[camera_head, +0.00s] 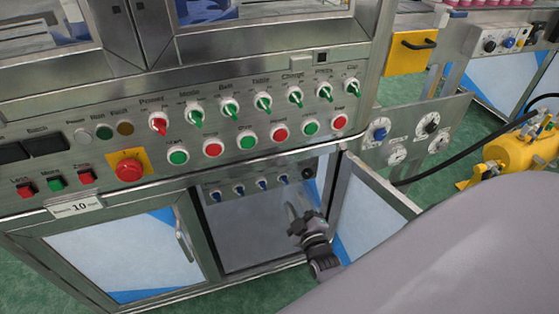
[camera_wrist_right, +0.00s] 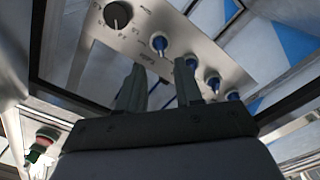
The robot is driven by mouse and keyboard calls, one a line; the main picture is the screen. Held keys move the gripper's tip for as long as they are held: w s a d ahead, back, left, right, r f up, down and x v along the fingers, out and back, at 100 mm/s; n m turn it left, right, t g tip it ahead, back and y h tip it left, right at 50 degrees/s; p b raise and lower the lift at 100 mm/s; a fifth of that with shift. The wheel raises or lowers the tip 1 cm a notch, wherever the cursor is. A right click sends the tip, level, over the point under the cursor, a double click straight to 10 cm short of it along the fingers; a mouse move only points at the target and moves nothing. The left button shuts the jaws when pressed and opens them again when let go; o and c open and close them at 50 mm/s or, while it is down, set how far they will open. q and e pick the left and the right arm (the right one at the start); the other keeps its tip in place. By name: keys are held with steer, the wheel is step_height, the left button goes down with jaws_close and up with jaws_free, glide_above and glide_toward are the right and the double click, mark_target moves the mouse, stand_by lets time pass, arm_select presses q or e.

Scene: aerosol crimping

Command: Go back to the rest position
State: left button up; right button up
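My right gripper (camera_head: 297,215) is in front of the open lower compartment of the steel machine, near the open right door. In the right wrist view its two dark fingers (camera_wrist_right: 160,82) stand apart with nothing held between them. Beyond the fingertips is the inner panel (camera_head: 225,192) with a row of small blue knobs; it also shows in the right wrist view (camera_wrist_right: 90,40), with a black dial (camera_wrist_right: 118,15). I cannot tell whether the fingertips touch it. My left gripper is in neither view.
The open door (camera_head: 372,205) stands right of my right gripper. The closed left door (camera_head: 130,255) has a handle. Above is the control panel with switches, buttons and a red emergency button (camera_head: 128,170). A yellow tank (camera_head: 515,150) with a black hose stands at the right.

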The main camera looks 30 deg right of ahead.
steer(key=s+a+r+m+g+y, duration=0.2)
steer(key=s+a+g+y, duration=0.15)
steer(key=s+a, duration=0.45)
steer(key=s+a+r+m+g+y, duration=0.2)
steer(key=s+a+g+y, duration=0.15)
steer(key=s+a, duration=0.45)
steer(key=s+d+r+p, duration=0.1)
steer(key=r+p, duration=0.6)
steer(key=p, duration=0.1)
steer(key=s+d+r+p, duration=0.1)
steer(key=d+r+p, duration=0.1)
steer(key=r+p, duration=0.4)
steer(key=p, duration=0.3)
steer(key=shift+s+d+r+h, duration=0.3)
steer(key=shift+r+h, duration=0.1)
steer(key=shift+s, duration=0.1)
